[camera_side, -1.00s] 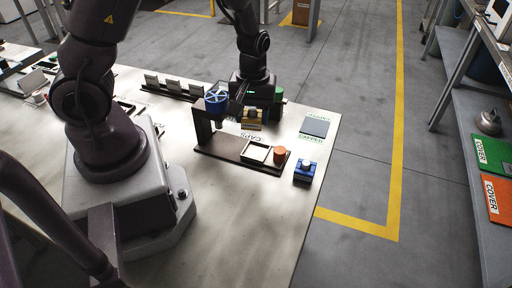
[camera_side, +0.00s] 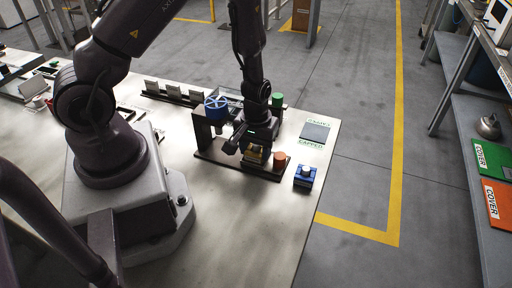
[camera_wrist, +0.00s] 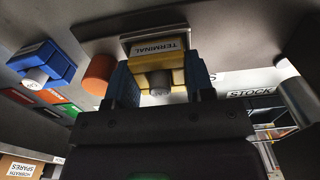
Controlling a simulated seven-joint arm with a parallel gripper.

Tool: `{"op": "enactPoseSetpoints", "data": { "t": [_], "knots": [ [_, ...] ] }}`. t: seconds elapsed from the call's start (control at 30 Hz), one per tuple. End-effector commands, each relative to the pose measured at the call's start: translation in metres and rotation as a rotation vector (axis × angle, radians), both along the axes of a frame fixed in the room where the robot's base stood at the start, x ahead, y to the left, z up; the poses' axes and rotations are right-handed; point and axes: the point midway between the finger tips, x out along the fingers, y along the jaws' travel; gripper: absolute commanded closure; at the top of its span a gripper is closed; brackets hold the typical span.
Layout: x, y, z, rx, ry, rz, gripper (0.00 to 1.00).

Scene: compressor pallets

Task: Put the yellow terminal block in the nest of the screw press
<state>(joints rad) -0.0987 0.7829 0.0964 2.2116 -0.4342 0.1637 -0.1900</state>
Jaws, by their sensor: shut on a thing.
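My gripper (camera_side: 256,148) is shut on the yellow terminal block (camera_side: 254,157). In the wrist view the block (camera_wrist: 158,66) sits between the two fingers (camera_wrist: 160,82), with its TERMINAL label showing. The screw press (camera_side: 201,130) has a blue handwheel and a dark base plate. The block is low over the base plate, at the pale square nest, to the right of the press column. The nest is mostly hidden by the gripper and block; a pale edge (camera_wrist: 128,42) shows behind the block in the wrist view. I cannot tell whether the block is seated.
An orange cylinder (camera_side: 279,160) stands close beside the block, at the base plate's right end. A blue block (camera_side: 304,175) lies further right near the table edge. A green cylinder (camera_side: 277,100) and a grey pad (camera_side: 315,131) are behind. The front table is clear.

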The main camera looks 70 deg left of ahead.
Motion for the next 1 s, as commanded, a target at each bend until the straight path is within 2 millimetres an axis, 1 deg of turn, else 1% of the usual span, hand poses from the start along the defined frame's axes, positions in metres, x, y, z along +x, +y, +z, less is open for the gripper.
{"op": "enactPoseSetpoints", "data": {
  "t": [0.2, 0.23, 0.27, 0.53, 0.67, 0.77, 1.0],
  "knots": [
    [0.000, 0.000, -0.003, 0.001, 0.001, 0.001, 0.79],
    [0.000, 0.000, -0.002, 0.001, -0.001, 0.000, 0.44],
    [0.000, 0.000, -0.002, 0.001, -0.001, 0.000, 0.41],
    [0.000, 0.000, -0.002, 0.000, 0.000, 0.000, 0.41],
    [0.001, 0.000, 0.006, 0.001, -0.002, -0.002, 0.41],
    [0.001, 0.000, 0.020, 0.003, -0.004, -0.003, 0.41],
    [0.002, -0.001, 0.069, 0.001, -0.008, -0.003, 0.41]
  ]
}}
